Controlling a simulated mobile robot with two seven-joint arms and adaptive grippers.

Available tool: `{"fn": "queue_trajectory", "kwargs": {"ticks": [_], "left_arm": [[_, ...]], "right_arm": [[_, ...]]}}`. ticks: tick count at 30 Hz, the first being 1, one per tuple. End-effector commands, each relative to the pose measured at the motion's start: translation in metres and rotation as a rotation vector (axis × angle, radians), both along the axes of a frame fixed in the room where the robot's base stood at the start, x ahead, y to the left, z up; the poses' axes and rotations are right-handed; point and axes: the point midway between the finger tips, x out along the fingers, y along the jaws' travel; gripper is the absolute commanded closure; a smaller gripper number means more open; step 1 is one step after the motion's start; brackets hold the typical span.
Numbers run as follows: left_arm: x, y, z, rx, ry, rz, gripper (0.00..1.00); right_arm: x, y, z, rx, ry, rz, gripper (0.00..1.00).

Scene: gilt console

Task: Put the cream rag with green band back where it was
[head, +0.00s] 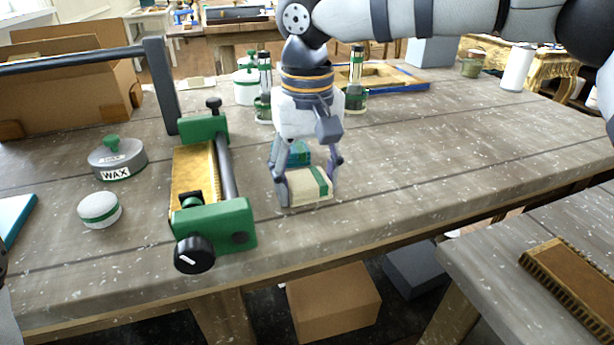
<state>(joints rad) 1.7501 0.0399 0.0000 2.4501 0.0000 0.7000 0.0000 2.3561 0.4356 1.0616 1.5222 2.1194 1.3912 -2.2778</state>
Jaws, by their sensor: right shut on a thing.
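The cream rag with green band (308,187) is between the fingers of my right gripper (308,180), over the wooden table. It looks like a small folded block with a green stripe near its right side. My right gripper points down and is shut on the rag. I cannot tell whether the rag touches the table.
A green clamp (215,226) holding a gilt strip stands just left of the rag. A grey WAX tin (118,158) and a white-green round pad (99,209) lie further left. Green-banded bottles (357,80) stand behind.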

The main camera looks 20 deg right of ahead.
Motion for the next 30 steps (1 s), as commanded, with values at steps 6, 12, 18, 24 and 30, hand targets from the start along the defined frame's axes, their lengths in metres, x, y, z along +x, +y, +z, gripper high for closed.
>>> {"fn": "queue_trajectory", "kwargs": {"ticks": [6, 12, 18, 24, 30], "left_arm": [[0.000, 0.000, 0.000, 0.000, 0.001, 0.000, 0.34], [0.000, 0.000, 0.000, 0.000, 0.001, 0.000, 0.34], [-0.001, 0.000, -0.001, 0.000, 0.003, 0.000, 0.34], [-0.003, 0.000, -0.003, 0.000, 0.012, 0.000, 0.34], [-0.005, 0.000, -0.005, 0.000, 0.018, 0.000, 0.34]], "right_arm": [[0.000, 0.000, -0.003, 0.000, 0.001, 0.000, 0.24], [0.000, 0.000, -0.003, 0.000, 0.001, 0.000, 0.24], [0.001, 0.000, 0.010, 0.001, -0.003, -0.002, 0.24], [0.001, 0.000, 0.064, 0.002, -0.001, -0.002, 0.24], [0.001, 0.000, 0.107, 0.000, 0.002, -0.002, 0.24]]}}
